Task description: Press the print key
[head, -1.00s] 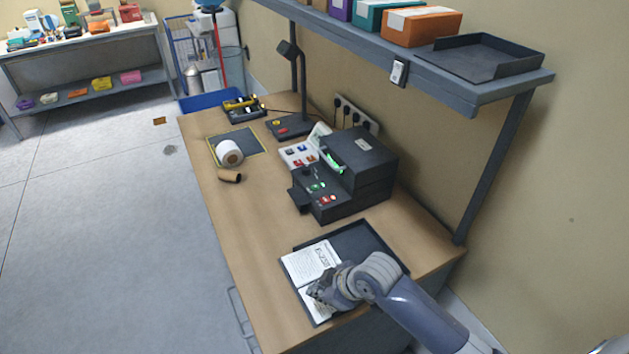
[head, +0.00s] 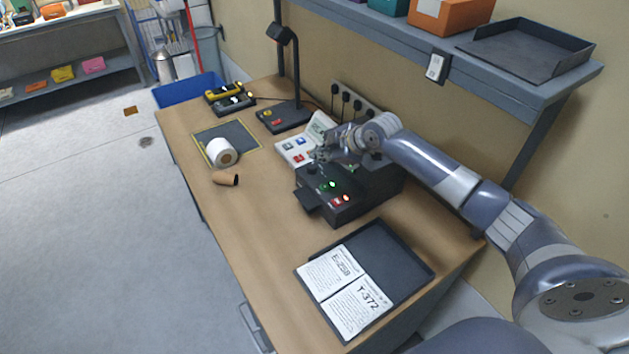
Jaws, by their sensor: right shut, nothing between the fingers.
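The black label printer (head: 345,208) stands on the wooden bench. Its front panel shows a lit green spot (head: 332,184), a red key (head: 337,203) and a small red light beside it. I cannot read any key's label. My right arm reaches in from the right, and my right gripper (head: 320,158) is shut and empty over the printer's back left, near the white keypad (head: 293,151) with coloured keys. The hand and wrist hide part of the printer's top and part of the keypad. Whether the fingertips touch anything cannot be told. My left gripper is not in view.
A black tray (head: 405,252) with two printed sheets lies at the bench's front. A white roll (head: 221,153) rests at the edge of a dark mat (head: 238,136), with a brown core (head: 225,179) nearby. A lamp (head: 283,110) stands behind. A shelf (head: 450,65) overhangs the back right.

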